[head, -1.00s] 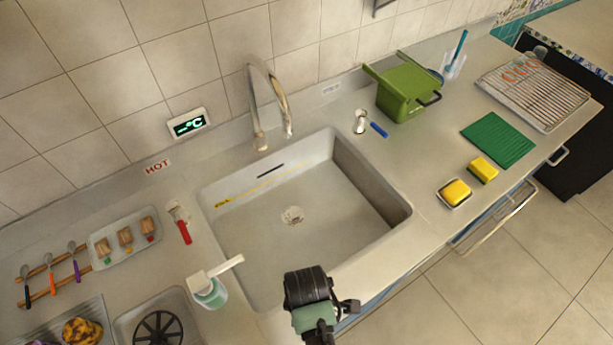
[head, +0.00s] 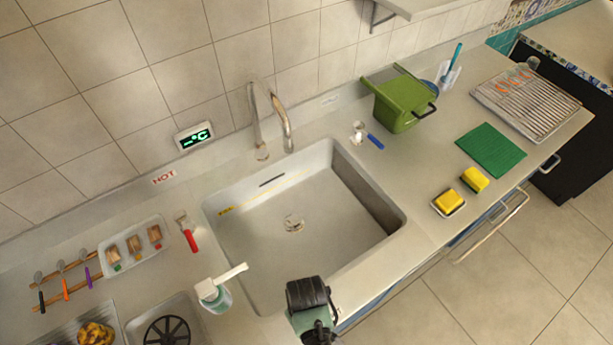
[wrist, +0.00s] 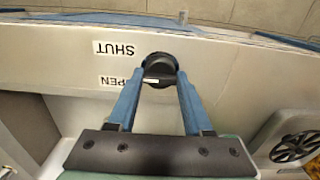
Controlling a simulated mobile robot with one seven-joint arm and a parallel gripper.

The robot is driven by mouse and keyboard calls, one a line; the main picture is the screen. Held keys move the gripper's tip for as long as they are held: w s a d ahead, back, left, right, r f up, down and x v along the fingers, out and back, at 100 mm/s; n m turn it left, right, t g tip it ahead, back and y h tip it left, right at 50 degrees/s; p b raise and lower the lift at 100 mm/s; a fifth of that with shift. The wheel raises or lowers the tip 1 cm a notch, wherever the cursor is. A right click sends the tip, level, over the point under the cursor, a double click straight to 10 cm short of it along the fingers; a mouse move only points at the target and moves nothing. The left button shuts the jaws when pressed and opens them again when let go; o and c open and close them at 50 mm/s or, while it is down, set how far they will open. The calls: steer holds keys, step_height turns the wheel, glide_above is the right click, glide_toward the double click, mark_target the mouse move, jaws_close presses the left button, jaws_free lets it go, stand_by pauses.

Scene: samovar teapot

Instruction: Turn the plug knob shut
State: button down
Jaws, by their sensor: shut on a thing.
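The black plug knob (wrist: 161,70) is on the pale panel in the wrist view, with a short white mark on its face. The mark points left, level with a partly covered label ending in "PEN" (wrist: 122,81). A "SHUT" label (wrist: 115,48) sits just above that one. My gripper (wrist: 160,80) has its two blue fingers on either side of the knob and is shut on it. In the head view only my dark wrist shows at the sink's front edge; the fingers and the knob are hidden. The sink (head: 335,245) looks empty, with a drain (head: 293,223) in its floor.
The tap (head: 272,120) rises behind the sink. Yellow sponges (head: 474,179) and a green mat (head: 492,149) lie on the right counter. The floor in front is clear.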

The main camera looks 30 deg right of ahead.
steer(key=m+p, duration=0.1)
steer(key=m, duration=0.3)
steer(key=shift+r+m+p, duration=0.15)
steer(key=shift+m+p, duration=0.15)
steer(key=shift+p, duration=0.05)
steer(key=m+p, duration=0.1)
steer(key=m, duration=0.3)
steer(key=shift+m, duration=0.3)
steer(key=shift+c, duration=1.5)
jaws_free()
step_height(320, 180, up, 13)
steer(key=shift+b, duration=0.35)
